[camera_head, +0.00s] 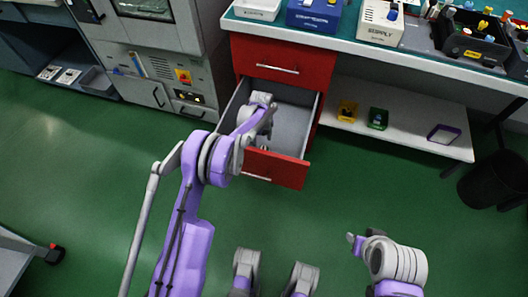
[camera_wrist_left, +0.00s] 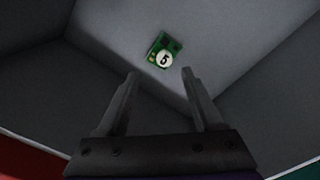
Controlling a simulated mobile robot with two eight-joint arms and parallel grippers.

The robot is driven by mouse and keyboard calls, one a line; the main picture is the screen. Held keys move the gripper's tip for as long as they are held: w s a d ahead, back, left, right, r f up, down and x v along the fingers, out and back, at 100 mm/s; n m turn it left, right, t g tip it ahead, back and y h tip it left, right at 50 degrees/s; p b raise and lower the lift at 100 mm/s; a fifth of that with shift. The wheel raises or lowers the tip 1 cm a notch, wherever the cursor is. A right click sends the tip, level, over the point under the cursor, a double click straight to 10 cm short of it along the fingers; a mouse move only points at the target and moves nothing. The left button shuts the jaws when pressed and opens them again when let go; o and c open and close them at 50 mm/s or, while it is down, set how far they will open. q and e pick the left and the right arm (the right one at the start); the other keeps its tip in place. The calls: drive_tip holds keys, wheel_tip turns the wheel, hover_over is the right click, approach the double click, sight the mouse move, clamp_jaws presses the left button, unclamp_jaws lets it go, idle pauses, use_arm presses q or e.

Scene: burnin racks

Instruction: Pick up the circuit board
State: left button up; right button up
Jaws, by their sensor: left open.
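The circuit board (camera_wrist_left: 165,51) is small and green, with a white round label marked 5. In the left wrist view it lies on the grey floor of the open drawer, close to a drawer wall. My left gripper (camera_wrist_left: 160,73) is open and empty, with its two fingers pointing toward the board and apart from it. In the head view my left gripper (camera_head: 264,122) is over the open red drawer (camera_head: 276,168), and my arm hides the board there.
The drawer sits under a workbench (camera_head: 350,45) carrying bins and boxes. A white lower shelf (camera_head: 410,125) to the right holds a yellow item (camera_head: 347,110), a green item (camera_head: 377,118) and a purple-edged item (camera_head: 443,133). The green floor is mostly clear.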

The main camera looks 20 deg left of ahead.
sight(263, 148)
use_arm(q)
drive_tip(key=f, duration=0.4)
drive_tip(key=f+b, duration=0.1)
drive_tip(key=f, duration=0.1)
drive_tip(key=shift+w+d+f, duration=0.2)
drive_tip(key=shift+w+d, duration=0.1)
clamp_jaws()
